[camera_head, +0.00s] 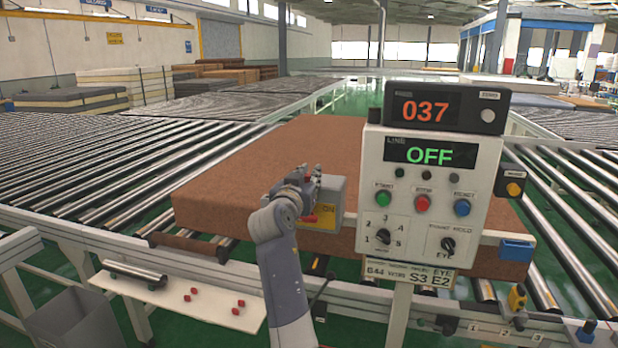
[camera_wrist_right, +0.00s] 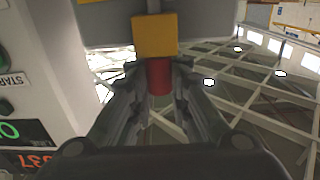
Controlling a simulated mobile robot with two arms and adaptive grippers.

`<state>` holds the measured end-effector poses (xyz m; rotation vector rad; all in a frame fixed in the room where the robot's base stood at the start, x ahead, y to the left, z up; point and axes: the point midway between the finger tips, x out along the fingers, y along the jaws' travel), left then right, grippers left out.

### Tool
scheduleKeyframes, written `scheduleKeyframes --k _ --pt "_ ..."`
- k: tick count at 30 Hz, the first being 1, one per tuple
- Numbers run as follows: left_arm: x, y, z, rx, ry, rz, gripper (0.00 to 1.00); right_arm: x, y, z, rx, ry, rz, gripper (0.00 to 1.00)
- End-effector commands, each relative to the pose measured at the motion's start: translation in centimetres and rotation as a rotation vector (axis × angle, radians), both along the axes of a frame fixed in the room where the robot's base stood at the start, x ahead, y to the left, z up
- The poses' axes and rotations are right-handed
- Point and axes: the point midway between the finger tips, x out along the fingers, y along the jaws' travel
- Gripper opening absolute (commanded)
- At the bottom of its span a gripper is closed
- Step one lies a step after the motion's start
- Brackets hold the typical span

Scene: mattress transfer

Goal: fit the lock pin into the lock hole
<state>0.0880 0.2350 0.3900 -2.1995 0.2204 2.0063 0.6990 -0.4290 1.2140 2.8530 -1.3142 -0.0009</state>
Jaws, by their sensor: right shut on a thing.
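My right gripper (camera_head: 308,182) is in front of a grey box (camera_head: 334,192) with a yellow label (camera_head: 322,222), to the left of the control panel. In the right wrist view the fingers (camera_wrist_right: 160,85) are shut on a red pin (camera_wrist_right: 160,76). The pin's far end meets or lies behind a yellow block (camera_wrist_right: 155,36) on the grey box; how deep it sits cannot be told. A bit of red also shows below the gripper in the head view (camera_head: 310,218). The lock hole is not clearly visible. My left gripper is out of view.
The control panel (camera_head: 470,215) reads OFF, with 037 above it. A brown mattress (camera_head: 240,170) lies on the rollers behind the box.

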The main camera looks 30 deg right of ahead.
Motion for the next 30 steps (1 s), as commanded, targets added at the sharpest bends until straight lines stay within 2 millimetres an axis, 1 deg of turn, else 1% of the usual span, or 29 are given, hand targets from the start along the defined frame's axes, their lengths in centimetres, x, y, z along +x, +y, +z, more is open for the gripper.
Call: scheduleKeyframes --k 3,4,5,6,7,16,19,23,30 --pt "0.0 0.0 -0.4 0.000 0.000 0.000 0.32 0.0 0.0 -0.4 0.000 0.000 0.000 0.00" --pt "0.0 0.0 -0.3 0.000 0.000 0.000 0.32 0.0 0.0 -0.3 -0.001 -0.001 0.000 0.22" --pt "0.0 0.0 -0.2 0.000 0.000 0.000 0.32 0.0 0.0 -0.2 -0.001 -0.001 0.000 0.29" --pt "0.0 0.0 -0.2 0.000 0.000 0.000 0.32 0.0 0.0 -0.3 0.000 0.000 0.000 0.38" --pt "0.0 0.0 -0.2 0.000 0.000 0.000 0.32 0.0 0.0 -0.3 0.000 0.000 0.000 0.41" --pt "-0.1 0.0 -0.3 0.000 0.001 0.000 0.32 0.0 0.0 -0.2 0.000 0.000 0.000 0.41" --pt "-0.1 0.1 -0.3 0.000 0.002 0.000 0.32 0.0 0.0 0.3 0.001 -0.002 0.000 0.41" --pt "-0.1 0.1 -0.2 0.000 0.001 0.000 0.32 0.0 0.0 2.3 0.001 -0.006 0.000 0.41" --pt "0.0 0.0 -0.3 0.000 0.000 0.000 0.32 0.0 0.0 7.0 0.000 -0.005 0.001 0.41"
